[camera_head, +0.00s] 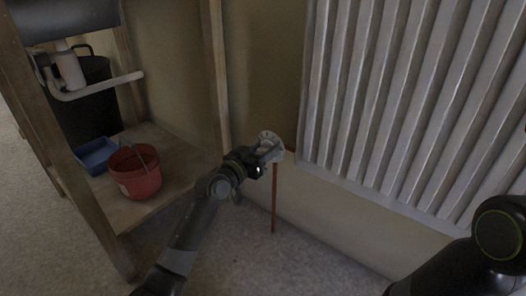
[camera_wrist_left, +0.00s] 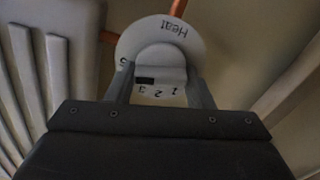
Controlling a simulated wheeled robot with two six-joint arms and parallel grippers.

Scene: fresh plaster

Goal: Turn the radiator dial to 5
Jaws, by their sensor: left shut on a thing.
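The radiator dial (camera_head: 269,138) is a pale round disc low on the wall, beside the radiator's lower left corner. My left gripper (camera_head: 266,153) is shut on the knob, one finger on each side in the left wrist view (camera_wrist_left: 160,85). My right arm shows at the lower right; its gripper is out of view.
The white ribbed radiator (camera_head: 390,100) fills the wall at the right. A copper pipe (camera_head: 274,200) runs from the dial to the floor. At the left, a wooden frame's shelf (camera_head: 180,160) holds a red bucket (camera_head: 135,178) and a blue tray (camera_head: 97,156). Floor in front is clear.

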